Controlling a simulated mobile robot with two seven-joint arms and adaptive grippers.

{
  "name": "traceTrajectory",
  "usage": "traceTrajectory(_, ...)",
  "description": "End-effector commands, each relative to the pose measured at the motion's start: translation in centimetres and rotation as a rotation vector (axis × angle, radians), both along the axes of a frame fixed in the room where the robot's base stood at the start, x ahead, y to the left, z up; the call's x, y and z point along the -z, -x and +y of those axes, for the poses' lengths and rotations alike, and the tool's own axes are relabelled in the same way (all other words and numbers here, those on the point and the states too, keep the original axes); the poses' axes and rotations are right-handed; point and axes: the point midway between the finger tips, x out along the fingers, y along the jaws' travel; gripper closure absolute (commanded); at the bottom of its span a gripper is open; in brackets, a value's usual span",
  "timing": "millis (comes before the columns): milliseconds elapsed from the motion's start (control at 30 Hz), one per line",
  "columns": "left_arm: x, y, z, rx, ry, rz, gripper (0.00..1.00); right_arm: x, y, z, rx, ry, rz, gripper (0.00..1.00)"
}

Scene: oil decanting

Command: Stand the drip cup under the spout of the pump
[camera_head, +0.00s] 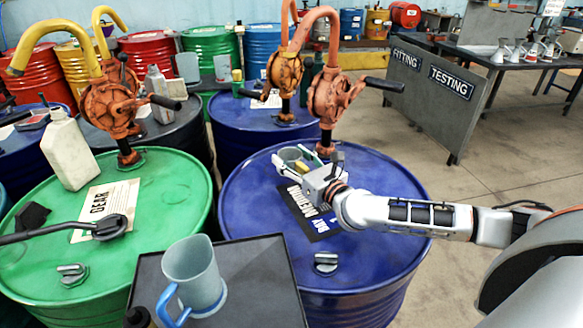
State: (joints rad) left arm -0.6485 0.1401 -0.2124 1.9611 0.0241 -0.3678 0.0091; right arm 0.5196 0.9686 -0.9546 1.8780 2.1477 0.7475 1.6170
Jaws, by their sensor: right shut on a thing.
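My right gripper (291,168) reaches in from the right, low over the near blue drum (375,255). It is shut on a small pale grey-green cup, the drip cup (292,154), partly hidden by the fingers. The cup looks upright, at or just above the drum top; I cannot tell whether it touches. A rusty red pump (331,97) stands on the same drum, just behind and right of the cup. Its curved spout (322,14) arches left and down, and the cup lies below its end in the picture. My left gripper is not in view.
A grey jug (192,272) with a blue handle stands on a dark stand (265,285) in front. A green drum (165,205) at left bears another pump (108,100) and a pale bottle (68,150). A loose cap (326,262) lies near the blue drum's front.

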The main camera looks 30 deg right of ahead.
Motion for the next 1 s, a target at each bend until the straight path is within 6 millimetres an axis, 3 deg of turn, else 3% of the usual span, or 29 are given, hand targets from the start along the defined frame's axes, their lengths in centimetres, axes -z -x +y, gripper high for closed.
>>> traceTrajectory(33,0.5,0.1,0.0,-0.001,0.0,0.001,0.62,1.3,0.0,0.1,0.0,0.001,0.003,0.79)
traceTrajectory(167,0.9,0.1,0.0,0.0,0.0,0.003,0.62,2.5,0.0,0.1,0.0,0.0,0.001,0.79)
traceTrajectory(1000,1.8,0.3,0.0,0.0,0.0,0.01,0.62,4.0,0.0,0.0,0.0,0.001,0.004,0.79)
